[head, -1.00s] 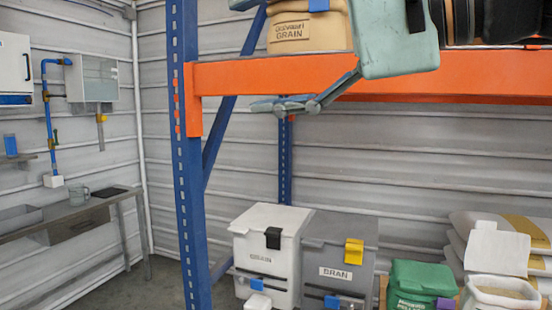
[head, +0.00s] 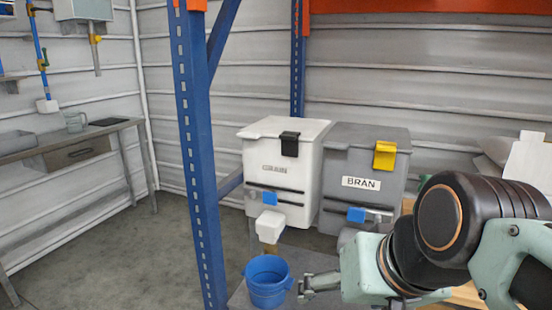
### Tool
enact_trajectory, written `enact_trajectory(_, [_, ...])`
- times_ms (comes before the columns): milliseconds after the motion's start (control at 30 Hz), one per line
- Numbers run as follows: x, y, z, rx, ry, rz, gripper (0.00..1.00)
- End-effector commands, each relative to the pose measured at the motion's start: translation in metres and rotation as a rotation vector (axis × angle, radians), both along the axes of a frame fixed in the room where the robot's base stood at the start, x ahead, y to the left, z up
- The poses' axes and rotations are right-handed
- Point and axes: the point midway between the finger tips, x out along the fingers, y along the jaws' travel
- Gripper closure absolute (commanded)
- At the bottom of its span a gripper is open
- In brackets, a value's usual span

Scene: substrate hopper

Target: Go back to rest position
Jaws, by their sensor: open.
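My gripper (head: 304,287) is low in the head view, its fingers pointing left. It is open, and I see nothing between its fingers. The fingertips are close to the right side of a blue bucket (head: 268,290); I cannot tell whether they touch it. My green and black arm comes in from the right and covers the lower right of the picture.
A white GRAIN hopper (head: 276,150) and a grey BRAN hopper (head: 365,215) stand behind the bucket. A blue rack post (head: 194,150) rises left of them. An orange beam (head: 430,25) crosses the top. A metal bench (head: 75,142) stands at left; the floor (head: 120,250) before it is clear.

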Motion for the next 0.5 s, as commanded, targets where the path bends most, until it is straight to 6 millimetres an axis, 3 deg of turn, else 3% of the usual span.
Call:
enact_trajectory(33, [-0.004,-0.009,-0.036,-0.043,0.019,-0.005,0.25])
enact_trajectory(200, [-0.021,-0.038,-0.11,-0.183,0.078,-0.007,0.25])
enact_trajectory(233, [-0.018,-0.036,-0.08,-0.177,0.069,-0.007,0.25])
enact_trajectory(267, [-0.018,-0.036,-0.068,-0.174,0.067,-0.005,0.25])
enact_trajectory(500, [-0.018,-0.035,-0.015,-0.171,0.069,-0.005,0.25])
